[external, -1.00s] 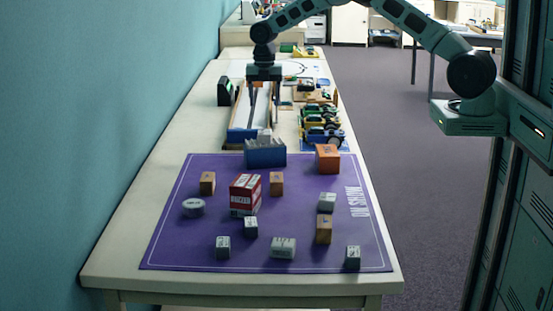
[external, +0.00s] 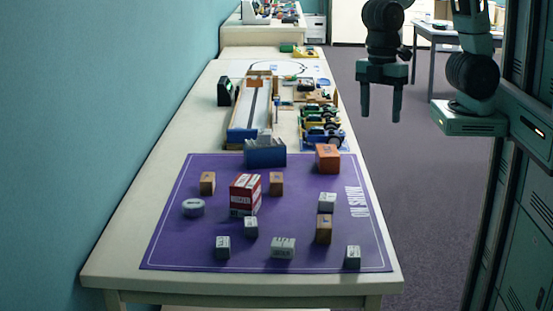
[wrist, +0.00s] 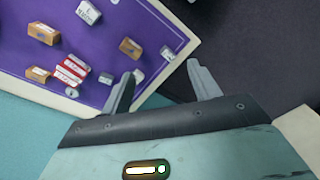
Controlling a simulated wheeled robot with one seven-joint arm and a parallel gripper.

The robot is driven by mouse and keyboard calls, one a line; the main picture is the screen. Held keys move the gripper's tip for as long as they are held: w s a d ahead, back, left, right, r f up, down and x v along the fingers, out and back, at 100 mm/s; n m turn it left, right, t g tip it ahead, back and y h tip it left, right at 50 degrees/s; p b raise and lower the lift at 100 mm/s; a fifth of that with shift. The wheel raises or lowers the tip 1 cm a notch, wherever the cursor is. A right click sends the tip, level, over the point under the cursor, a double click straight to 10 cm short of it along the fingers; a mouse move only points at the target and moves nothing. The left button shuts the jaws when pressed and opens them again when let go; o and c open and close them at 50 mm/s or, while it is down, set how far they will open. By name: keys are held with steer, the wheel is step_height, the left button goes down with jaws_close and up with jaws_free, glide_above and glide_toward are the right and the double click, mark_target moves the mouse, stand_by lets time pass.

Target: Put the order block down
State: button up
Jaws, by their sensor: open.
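My gripper (external: 381,116) is open and empty, off the right side of the table above the floor. Its spread fingers also show in the wrist view (wrist: 165,70) with nothing between them. Several grey and orange blocks stand apart on the purple mat (external: 190,247), including a grey block (external: 283,248), another grey block (external: 327,202) and an orange block (external: 323,229). Their print is too small to read, so I cannot tell which is the order block. A blue holder (external: 265,156) with grey pieces in it stands at the mat's far edge.
A red and white box (external: 245,195) stands mid-mat. A larger orange block (external: 328,158) is at the far right. Behind are a long track (external: 240,122), toy vehicles (external: 322,130) and a dark device (external: 225,91). A teal wall (external: 100,100) borders the left.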

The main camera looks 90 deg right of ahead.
steer(key=s+f+m, duration=0.1)
steer(key=s+m, duration=0.1)
steer(key=s, duration=0.9)
steer(key=shift+s+f+m, duration=0.15)
steer(key=shift+s+m, duration=0.1)
steer(key=shift+m, duration=0.05)
